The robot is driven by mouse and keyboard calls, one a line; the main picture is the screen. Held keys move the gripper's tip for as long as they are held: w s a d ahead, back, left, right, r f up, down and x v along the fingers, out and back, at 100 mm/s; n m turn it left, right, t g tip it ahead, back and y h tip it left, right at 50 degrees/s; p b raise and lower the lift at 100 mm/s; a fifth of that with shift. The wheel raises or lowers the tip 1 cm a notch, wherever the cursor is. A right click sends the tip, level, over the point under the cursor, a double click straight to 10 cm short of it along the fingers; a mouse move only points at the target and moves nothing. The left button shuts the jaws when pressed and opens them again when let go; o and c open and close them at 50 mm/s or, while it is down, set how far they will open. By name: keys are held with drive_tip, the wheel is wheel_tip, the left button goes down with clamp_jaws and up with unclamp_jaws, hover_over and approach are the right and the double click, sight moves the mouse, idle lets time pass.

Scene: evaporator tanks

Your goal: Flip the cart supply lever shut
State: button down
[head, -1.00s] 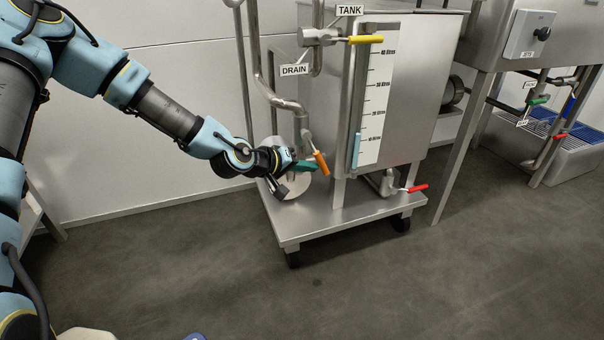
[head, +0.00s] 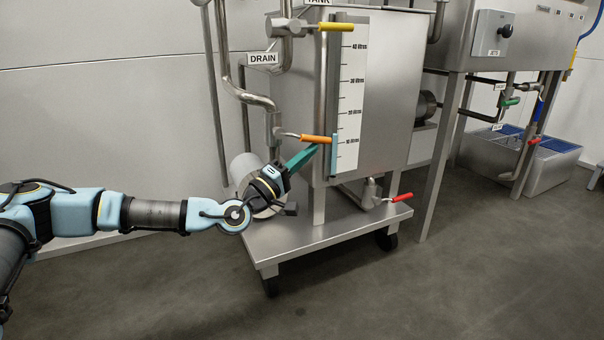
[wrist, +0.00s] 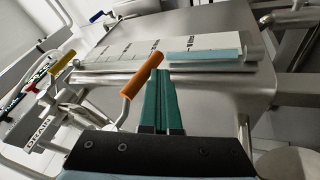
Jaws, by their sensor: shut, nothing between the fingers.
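The orange-handled lever (head: 317,139) sits on a valve at the lower end of the bent pipe, at the cart tank's left side. It points right, about level, in the head view. In the wrist view its orange handle (wrist: 143,75) lies just left of my fingers. My gripper (head: 314,148) has teal fingers pressed together, with nothing between them. The fingertips are right below the handle's end, touching it or very close; I cannot tell which. The shut fingers also show in the wrist view (wrist: 161,76). No label for this lever is readable.
A yellow lever (head: 336,27) is higher on the cart, near the DRAIN label (head: 262,58). A red lever (head: 402,197) is low on the right. The tank (head: 385,100) with its level scale stands close beyond my fingers. Open floor lies in front of the cart.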

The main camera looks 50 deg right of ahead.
drive_tip(key=shift+s+d+r, duration=0.1)
drive_tip(key=shift+d+r, duration=0.1)
drive_tip(key=shift+r, duration=0.25)
drive_tip(key=shift+s+d+r, duration=0.1)
drive_tip(key=shift+d+r, duration=0.1)
drive_tip(key=shift+r, duration=0.35)
